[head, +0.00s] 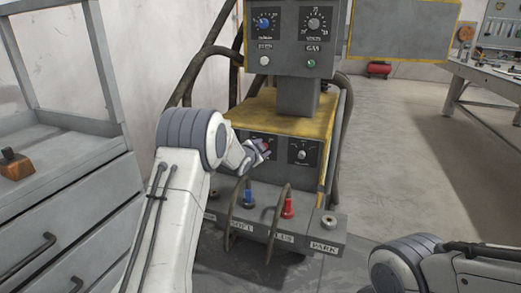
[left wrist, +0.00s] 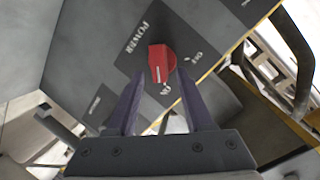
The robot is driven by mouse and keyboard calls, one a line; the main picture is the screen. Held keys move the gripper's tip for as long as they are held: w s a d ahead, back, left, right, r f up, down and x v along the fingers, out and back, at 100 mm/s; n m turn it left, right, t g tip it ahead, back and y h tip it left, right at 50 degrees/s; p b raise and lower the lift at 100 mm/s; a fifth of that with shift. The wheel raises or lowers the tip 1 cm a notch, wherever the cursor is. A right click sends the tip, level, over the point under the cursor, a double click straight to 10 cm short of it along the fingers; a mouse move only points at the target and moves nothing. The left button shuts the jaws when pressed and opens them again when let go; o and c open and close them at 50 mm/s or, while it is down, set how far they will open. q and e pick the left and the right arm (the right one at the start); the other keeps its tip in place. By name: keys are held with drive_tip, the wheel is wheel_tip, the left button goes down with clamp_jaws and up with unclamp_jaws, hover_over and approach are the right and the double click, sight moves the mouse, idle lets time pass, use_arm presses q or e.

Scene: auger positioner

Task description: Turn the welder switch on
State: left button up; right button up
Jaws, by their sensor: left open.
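The welder switch is a red rotary knob (left wrist: 159,62) on a dark panel marked POWER in the left wrist view. Two small labels sit beside it, too blurred to read surely; its pale mark points toward the lower one. My left gripper (left wrist: 161,78) is open, its fingertips on either side of the knob's lower end in the picture. I cannot tell whether they touch it. In the head view my left gripper (head: 257,153) is at the welder's lower panel and mostly hides the knob. My right gripper is out of frame.
The welder (head: 277,196) has a front ledge with blue and red plugs and looping cables below the panel. A second dial (head: 302,154) is right of my gripper. A grey drawer cabinet (head: 70,205) stands left. Floor (head: 400,170) is clear to the right, before a workbench (head: 485,80).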

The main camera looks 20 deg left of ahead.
use_arm(q)
drive_tip(key=p+v, duration=0.2)
drive_tip(key=v, duration=0.8)
drive_tip(key=shift+s, duration=0.15)
